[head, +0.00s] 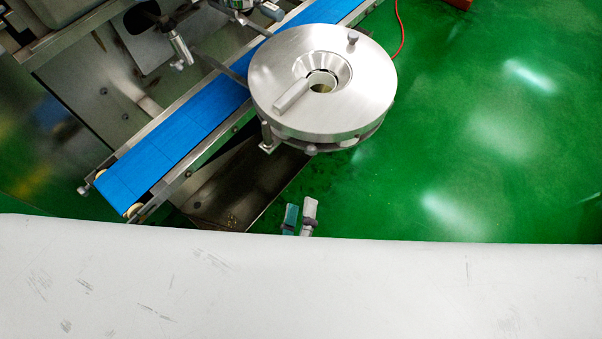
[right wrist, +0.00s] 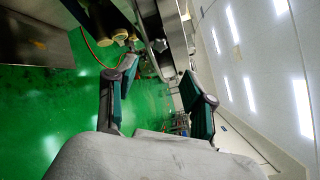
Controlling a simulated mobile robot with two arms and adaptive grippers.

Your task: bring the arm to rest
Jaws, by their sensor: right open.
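My right gripper (head: 300,217) shows at the lower middle of the head view, with only its teal and grey fingertips visible. The rest of it and its arm are hidden. In the right wrist view its two fingers (right wrist: 158,75) stand apart with nothing between them. It is open and empty, and in the head view it appears below the round steel disc, with a gap between them. My left gripper is in neither view.
The encrusting machine's round steel disc (head: 262,68) has a central funnel. A blue conveyor belt (head: 185,135) runs diagonally beside it, with a dark steel panel (head: 240,187) below. Open green floor (head: 470,130) lies to the right. A red cable (head: 399,30) runs behind the disc.

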